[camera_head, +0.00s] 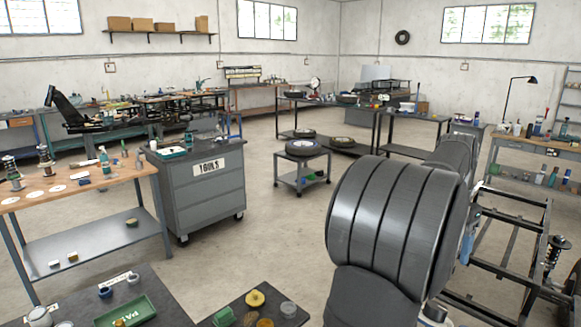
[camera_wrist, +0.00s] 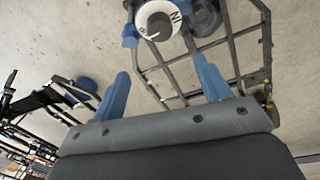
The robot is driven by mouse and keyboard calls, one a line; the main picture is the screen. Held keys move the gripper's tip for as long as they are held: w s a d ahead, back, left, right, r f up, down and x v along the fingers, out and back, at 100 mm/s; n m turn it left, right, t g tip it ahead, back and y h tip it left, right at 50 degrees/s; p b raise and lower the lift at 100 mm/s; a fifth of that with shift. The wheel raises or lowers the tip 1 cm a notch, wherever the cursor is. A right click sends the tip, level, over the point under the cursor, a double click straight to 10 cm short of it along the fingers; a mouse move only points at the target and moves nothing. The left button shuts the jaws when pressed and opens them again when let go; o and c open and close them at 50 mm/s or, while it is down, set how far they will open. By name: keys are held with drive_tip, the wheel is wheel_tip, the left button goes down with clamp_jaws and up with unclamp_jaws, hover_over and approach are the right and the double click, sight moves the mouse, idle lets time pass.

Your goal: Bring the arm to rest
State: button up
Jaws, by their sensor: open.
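My gripper (camera_wrist: 160,65) shows in the wrist view with its two blue fingers spread wide apart. Nothing is held between them. Beyond the fingers is a dark tubular frame (camera_wrist: 188,66) over the pale floor, with a round white dial-like piece (camera_wrist: 158,20) marked with letters at the top. In the head view my large grey arm link fills the right foreground and hides much of the gripper. The metal frame (camera_head: 507,262) stands to the right of the arm, with a coil-spring shock (camera_head: 554,252) at its right side. Gaps to the frame cannot be judged.
A wooden-topped workbench (camera_head: 75,190) stands at the left, beside a grey tool cabinet (camera_head: 203,190). A dark table in the left foreground carries a green tray (camera_head: 125,311). A small cart (camera_head: 302,172) bears a tyre. Floor between cabinet and arm is clear.

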drive_tip(key=shift+m, duration=0.4)
drive_tip(key=f, duration=1)
drive_tip(key=s+d+f, duration=0.1)
drive_tip(key=f, duration=0.4)
drive_tip(key=shift+s+f, duration=0.1)
drive_tip(key=shift+f, duration=0.4)
drive_tip(key=shift+s+n, duration=0.1)
drive_tip(key=shift+n, duration=0.9)
drive_tip(key=o, duration=0.7)
drive_tip(key=shift+c, duration=0.2)
wheel_tip(320, 180, up, 16)
drive_tip(key=r+n+t, duration=0.1)
drive_tip(key=n, duration=0.1)
drive_tip(key=shift+y, duration=0.3)
drive_tip(key=f, duration=1)
drive_tip(key=shift+s+a, duration=0.15)
drive_tip(key=shift+s, duration=0.2)
